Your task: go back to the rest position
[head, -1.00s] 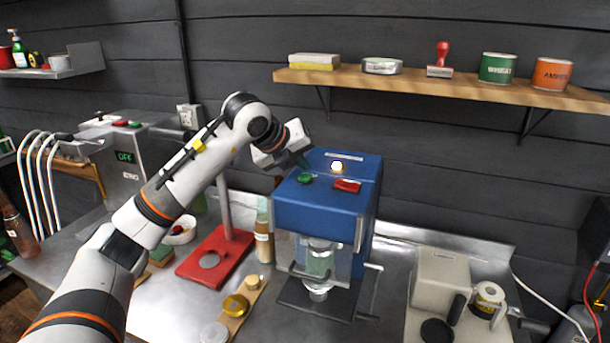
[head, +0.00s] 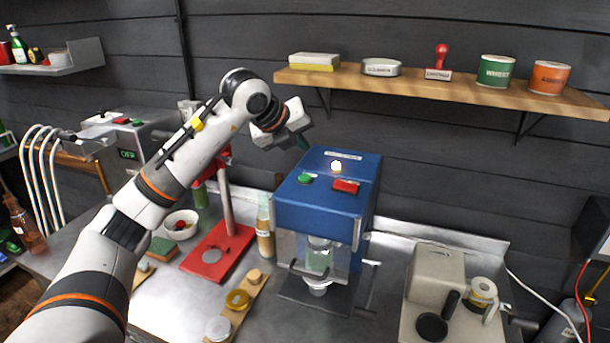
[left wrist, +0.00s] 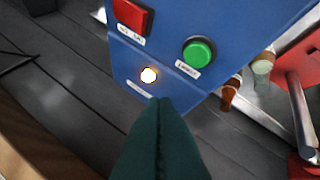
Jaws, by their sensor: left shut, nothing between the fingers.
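My left gripper (head: 303,143) is shut and empty, above the back left part of the blue machine (head: 318,208). In the left wrist view its dark green fingers (left wrist: 160,140) are pressed together, with the blue machine's top beyond them. The machine's top carries a green button (head: 304,179), a red switch (head: 346,186) and a lit round lamp (head: 336,166). These also show in the left wrist view as the green button (left wrist: 198,52), red switch (left wrist: 133,17) and lit lamp (left wrist: 149,75). The fingers are apart from them. My right gripper is not in view.
A wooden shelf (head: 430,88) with tins and a red stamp (head: 440,62) runs along the wall to the right. A red stand (head: 215,258) and a bottle (head: 264,235) stand left of the machine. A beige grinder-like device (head: 437,272) stands to the right.

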